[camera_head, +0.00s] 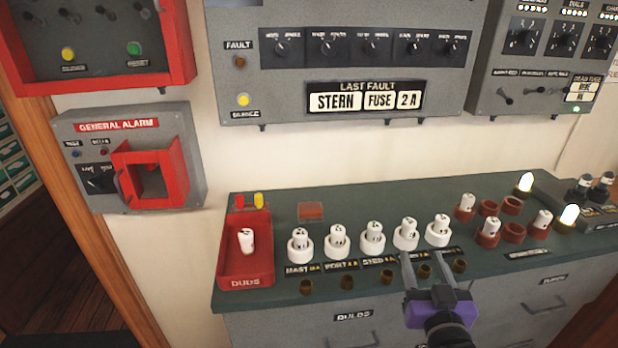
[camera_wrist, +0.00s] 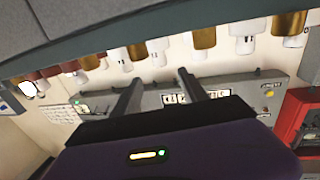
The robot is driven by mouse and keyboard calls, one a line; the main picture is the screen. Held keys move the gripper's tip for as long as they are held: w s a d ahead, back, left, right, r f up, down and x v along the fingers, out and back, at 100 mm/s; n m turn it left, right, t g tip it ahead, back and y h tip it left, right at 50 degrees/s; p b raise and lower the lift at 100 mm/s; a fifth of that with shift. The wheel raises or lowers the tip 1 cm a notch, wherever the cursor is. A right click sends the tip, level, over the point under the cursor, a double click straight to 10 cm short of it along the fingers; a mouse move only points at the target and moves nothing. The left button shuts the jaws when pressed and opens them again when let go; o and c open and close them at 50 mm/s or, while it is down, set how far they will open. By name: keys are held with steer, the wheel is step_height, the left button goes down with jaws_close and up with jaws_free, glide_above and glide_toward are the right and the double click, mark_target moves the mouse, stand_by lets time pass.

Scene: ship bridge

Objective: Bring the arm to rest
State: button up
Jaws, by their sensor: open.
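My gripper (camera_head: 424,268) is in the head view at the front edge of the green-topped counter (camera_head: 330,213). Its two grey fingers point toward the row of fuses and stand apart, with nothing seen between them. The purple gripper body hangs in front of the drawers. In the wrist view my gripper (camera_wrist: 158,90) also shows open and empty, with the picture turned upside down. The fingers overlap the label strip below the white fuses (camera_head: 405,235) in the head view; I cannot tell whether they touch anything.
A red DUDS tray (camera_head: 230,264) holding one white fuse stands at the counter's left. Brown sockets (camera_head: 513,232) with some fuses and a lit lamp (camera_head: 568,215) are at the right. Brass caps (camera_head: 306,287) line the front edge. A fault panel (camera_head: 340,60) hangs on the wall above.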

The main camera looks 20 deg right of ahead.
steer(key=s+a+f+n+y, duration=0.1)
steer(key=s+a+y, duration=0.1)
steer(key=s+a, duration=0.4)
steer(key=s+a+f+n+y, duration=0.2)
steer(key=s+a, duration=0.5)
steer(key=s, duration=0.6)
steer(key=s+a+f+n+g+y, duration=0.1)
steer(key=s+a+y, duration=0.3)
steer(key=s, duration=0.6)
steer(key=shift+s+a+f+n, duration=0.3)
steer(key=shift+a+f+n, duration=0.4)
steer(key=shift+a, duration=0.55)
